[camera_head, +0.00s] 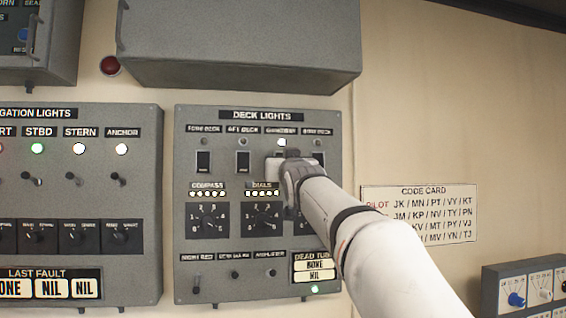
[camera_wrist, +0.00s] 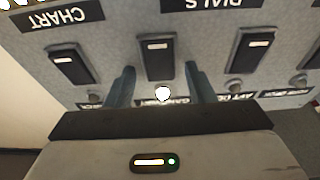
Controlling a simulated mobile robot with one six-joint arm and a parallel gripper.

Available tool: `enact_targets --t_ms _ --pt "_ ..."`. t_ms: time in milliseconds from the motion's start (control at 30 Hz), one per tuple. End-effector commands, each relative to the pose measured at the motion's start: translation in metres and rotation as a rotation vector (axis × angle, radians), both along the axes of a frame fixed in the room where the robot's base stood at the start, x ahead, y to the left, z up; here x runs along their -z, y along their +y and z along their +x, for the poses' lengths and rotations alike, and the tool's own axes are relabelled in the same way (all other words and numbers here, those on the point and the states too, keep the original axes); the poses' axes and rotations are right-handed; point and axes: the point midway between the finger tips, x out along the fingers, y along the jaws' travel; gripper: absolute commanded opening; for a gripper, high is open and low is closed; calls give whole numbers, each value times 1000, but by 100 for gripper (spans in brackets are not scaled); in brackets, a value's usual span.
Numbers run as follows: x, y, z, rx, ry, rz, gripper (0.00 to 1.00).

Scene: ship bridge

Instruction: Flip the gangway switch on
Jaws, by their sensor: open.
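The deck lights panel (camera_head: 262,280) fills the middle of the head view. The gangway switch, a dark rocker, is hidden behind my gripper (camera_head: 290,157) there. The gangway lamp (camera_head: 282,142) above it glows white. In the upside-down wrist view, the gangway switch (camera_wrist: 157,58) shows between the two spread fingers of my gripper (camera_wrist: 160,70), with its lamp (camera_wrist: 162,93) lit. The gripper is open and holds nothing. I cannot tell whether it touches the switch.
The fore deck switch (camera_head: 204,162) and aft deck switch (camera_head: 243,162) stand to the left, their lamps unlit. Rotary knobs (camera_head: 209,219) sit below. A grey box (camera_head: 235,45) juts out above the panel. A code card (camera_head: 418,214) hangs to the right.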

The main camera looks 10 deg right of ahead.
Motion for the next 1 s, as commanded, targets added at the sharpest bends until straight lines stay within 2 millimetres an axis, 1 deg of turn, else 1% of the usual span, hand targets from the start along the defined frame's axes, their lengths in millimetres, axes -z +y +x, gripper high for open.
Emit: enact_targets --t_ms 167,267,500,633,800,1000 --pt "2 0 -5 0 0 0 49" --pt "6 0 -17 0 -1 0 49" --pt "16 0 -54 0 -1 0 49" --pt "19 0 -68 0 -1 0 49" --pt "21 0 -75 0 0 0 49" --pt "20 0 -76 0 0 0 49"
